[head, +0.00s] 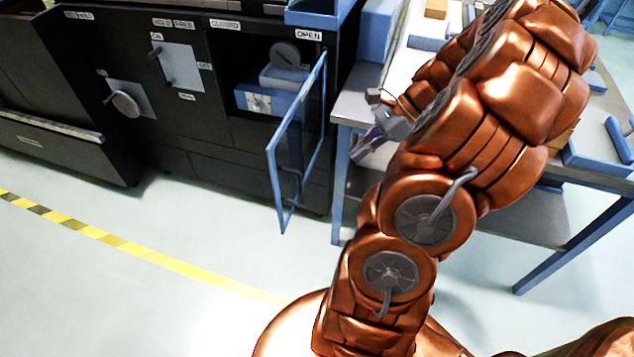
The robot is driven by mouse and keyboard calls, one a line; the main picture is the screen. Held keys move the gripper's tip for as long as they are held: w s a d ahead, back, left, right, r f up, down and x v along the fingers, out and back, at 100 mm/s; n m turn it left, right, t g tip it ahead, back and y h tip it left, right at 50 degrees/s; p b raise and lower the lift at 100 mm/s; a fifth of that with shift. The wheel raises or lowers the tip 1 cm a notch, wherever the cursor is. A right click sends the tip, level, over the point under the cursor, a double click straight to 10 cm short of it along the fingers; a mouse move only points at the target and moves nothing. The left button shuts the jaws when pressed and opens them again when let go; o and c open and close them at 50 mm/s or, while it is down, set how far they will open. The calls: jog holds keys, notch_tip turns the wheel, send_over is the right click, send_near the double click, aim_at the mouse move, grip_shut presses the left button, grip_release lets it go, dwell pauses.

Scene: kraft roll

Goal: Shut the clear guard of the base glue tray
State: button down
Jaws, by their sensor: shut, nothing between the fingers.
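The clear guard (300,135) is a see-through panel in a blue frame on the dark machine. It stands swung open, out from the machine front, hinged at the right side of the opening below the OPEN label. Behind it the base glue tray (262,101) shows as a blue-grey block inside the dark recess, with a round grey part above. My gripper (362,150) is to the right of the guard, in front of the table's left end, apart from the guard in the picture. It is shut and looks empty. My copper arm hides part of the table.
The dark machine (190,150) has a lever plate (178,68) and a knob plate (127,98) left of the recess. A blue-legged table (350,108) stands to the right with blue trays. The floor (150,215) before the machine is clear, crossed by a yellow-black line.

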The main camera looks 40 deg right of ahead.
jog(key=w+a+r+p+x, duration=0.1)
jog(key=r+x, duration=0.1)
jog(key=x, duration=1)
jog(key=shift+a+f, duration=0.25)
jog(key=shift+a, duration=0.35)
jog(key=shift+w, duration=0.1)
